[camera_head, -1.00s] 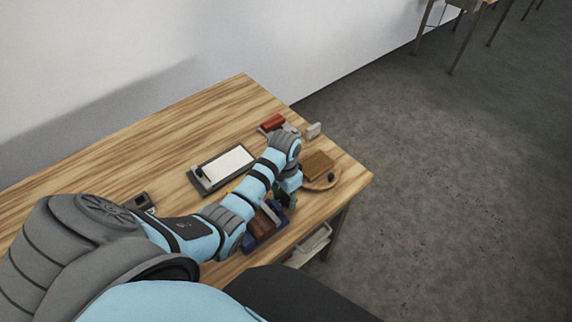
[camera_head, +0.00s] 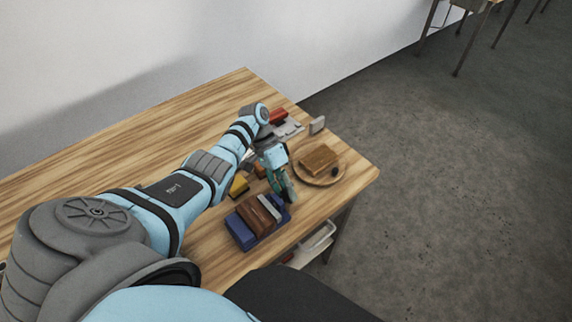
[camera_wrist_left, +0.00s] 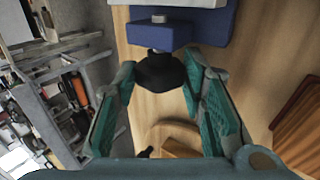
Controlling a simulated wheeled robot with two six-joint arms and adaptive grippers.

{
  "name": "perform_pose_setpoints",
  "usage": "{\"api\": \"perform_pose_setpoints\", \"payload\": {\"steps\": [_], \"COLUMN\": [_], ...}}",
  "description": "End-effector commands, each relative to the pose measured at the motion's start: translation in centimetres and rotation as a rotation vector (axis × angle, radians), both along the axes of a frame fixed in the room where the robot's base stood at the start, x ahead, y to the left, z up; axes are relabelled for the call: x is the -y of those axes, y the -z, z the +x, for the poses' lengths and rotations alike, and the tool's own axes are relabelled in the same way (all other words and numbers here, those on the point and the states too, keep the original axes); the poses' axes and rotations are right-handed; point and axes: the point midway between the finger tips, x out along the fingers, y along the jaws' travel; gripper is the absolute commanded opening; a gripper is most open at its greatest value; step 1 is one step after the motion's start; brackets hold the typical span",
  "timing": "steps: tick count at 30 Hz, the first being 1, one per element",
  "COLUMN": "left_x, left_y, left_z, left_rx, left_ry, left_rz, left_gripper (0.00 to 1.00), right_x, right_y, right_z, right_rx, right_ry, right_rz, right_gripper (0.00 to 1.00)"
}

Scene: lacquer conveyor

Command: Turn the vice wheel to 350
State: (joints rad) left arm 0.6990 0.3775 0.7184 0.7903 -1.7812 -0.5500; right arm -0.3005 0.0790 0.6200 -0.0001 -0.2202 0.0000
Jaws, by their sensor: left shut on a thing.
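The vice (camera_head: 238,231) is blue and holds a brown block (camera_head: 255,215) between its jaws. It sits near the front edge of the wooden bench. In the left wrist view the blue vice body (camera_wrist_left: 190,30) is at the top, with the dark vice wheel (camera_wrist_left: 160,72) below it. My left gripper (camera_head: 287,195) is at the right end of the vice. In the left wrist view its green fingers (camera_wrist_left: 160,78) are on either side of the wheel and shut on it. I cannot read any angle mark. My right gripper is out of view.
A round wooden board (camera_head: 335,177) with a brown block (camera_head: 319,157) lies right of my gripper. A yellow block (camera_head: 238,184) lies behind the vice. A red item (camera_head: 278,117) and a grey upright plate (camera_head: 317,124) stand farther back. The bench's left part is clear.

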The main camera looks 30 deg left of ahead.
Motion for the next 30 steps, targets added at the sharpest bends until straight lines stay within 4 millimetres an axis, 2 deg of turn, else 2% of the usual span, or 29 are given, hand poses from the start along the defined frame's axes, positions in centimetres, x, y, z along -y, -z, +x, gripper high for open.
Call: {"api": "perform_pose_setpoints", "payload": {"steps": [3,15,16,19,27,30], "left_x": [-0.09,-0.08,-0.07,-0.06,-0.06,-0.44], "left_y": [0.12,-0.04,-0.04,-0.03,-0.03,-0.58], "left_z": [0.06,0.0,-0.01,-0.01,-0.04,0.15], "left_rx": [-0.004,-0.007,-0.007,-0.008,-0.008,-0.007], "left_ry": [-0.002,0.0,0.0,0.001,0.001,0.0], "left_rz": [-0.018,-0.023,-0.023,-0.024,-0.024,-0.023], "left_gripper": [0.09,0.09,0.42,0.57,0.57,0.57], "right_x": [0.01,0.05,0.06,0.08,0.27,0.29], "right_y": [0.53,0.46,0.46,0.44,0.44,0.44], "right_z": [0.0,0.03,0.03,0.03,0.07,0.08], "right_rx": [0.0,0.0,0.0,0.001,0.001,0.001], "right_ry": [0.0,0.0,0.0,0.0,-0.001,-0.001], "right_rz": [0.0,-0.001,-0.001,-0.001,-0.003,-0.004], "right_gripper": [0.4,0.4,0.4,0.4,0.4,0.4]}}
